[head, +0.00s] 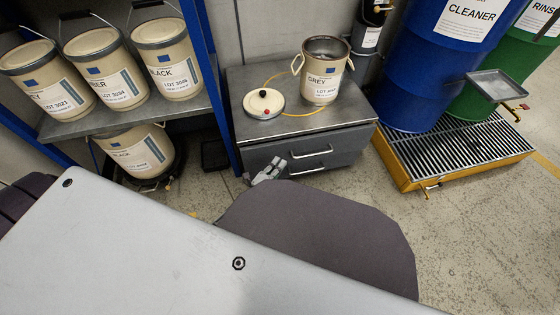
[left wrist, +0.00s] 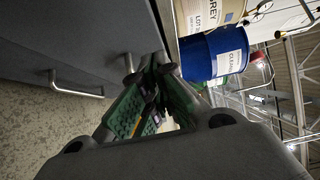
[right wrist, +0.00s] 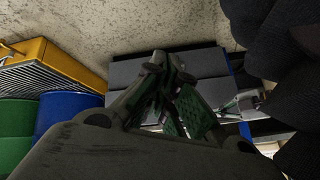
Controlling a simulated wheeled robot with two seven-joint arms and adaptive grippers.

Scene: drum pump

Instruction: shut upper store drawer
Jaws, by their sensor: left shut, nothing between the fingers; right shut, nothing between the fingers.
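Any small gap is too small to tell. My left gripper (head: 270,170) is shut and empty, at the left part of the drawer fronts. Contact cannot be told. In the left wrist view its fingers (left wrist: 160,72) are close to the grey drawer front (left wrist: 105,30). My right gripper (right wrist: 170,65) is shut and empty, with the cabinet beyond it, and is hidden in the head view.
A lower drawer handle (head: 307,171) shows beneath. A blue shelf post (head: 212,90) is at left. A yellow grated pallet (head: 455,155) bears drums at right. The floor between is clear.

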